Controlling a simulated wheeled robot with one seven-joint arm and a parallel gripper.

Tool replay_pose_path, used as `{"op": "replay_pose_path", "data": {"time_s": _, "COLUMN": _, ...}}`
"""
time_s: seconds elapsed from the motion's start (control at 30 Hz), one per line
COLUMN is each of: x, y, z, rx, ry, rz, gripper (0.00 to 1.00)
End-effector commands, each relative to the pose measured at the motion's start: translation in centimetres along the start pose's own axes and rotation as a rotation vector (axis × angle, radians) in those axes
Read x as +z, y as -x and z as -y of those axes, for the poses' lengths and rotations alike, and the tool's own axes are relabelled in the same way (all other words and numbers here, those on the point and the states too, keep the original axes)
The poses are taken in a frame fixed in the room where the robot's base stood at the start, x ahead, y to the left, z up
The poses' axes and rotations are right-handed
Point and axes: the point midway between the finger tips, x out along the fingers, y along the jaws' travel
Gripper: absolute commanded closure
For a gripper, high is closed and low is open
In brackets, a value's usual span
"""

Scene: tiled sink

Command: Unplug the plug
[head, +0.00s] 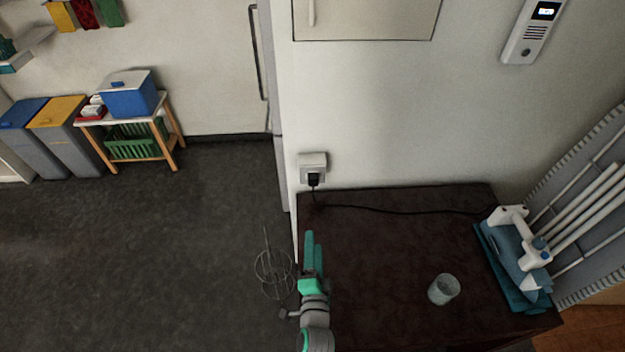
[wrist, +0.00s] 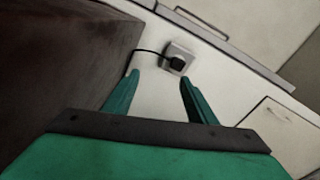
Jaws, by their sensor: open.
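The black plug (head: 313,180) sits in a white wall socket (head: 313,161) just above the back left edge of the dark cabinet top. A black cord (head: 400,211) runs from it to the right along the back of the cabinet. My gripper (head: 309,236) is green and below the plug in the head view, apart from it. In the wrist view my gripper (wrist: 160,82) is open and empty, with the plug (wrist: 176,63) and socket (wrist: 180,52) beyond the fingertips, a little right of the middle between them.
A wire basket-like object (head: 275,272) is left of my gripper. The cabinet's middle is free.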

Motion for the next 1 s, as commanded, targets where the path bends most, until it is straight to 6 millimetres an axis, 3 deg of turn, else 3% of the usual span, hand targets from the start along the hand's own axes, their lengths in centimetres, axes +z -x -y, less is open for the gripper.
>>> {"op": "replay_pose_path", "data": {"time_s": 0.03, "x": -0.4, "y": -1.7, "z": 0.7, "rx": -0.014, "ry": -0.040, "rz": 0.000, "gripper": 0.48}}
{"op": "replay_pose_path", "data": {"time_s": 0.2, "x": -1.2, "y": -6.0, "z": 2.6, "rx": -0.044, "ry": -0.174, "rz": 0.016, "gripper": 0.48}}
{"op": "replay_pose_path", "data": {"time_s": 0.4, "x": -1.9, "y": -9.2, "z": 4.3, "rx": -0.064, "ry": -0.274, "rz": 0.033, "gripper": 0.48}}
{"op": "replay_pose_path", "data": {"time_s": 1.0, "x": -2.1, "y": -10.3, "z": 4.8, "rx": -0.069, "ry": -0.309, "rz": 0.040, "gripper": 0.48}}
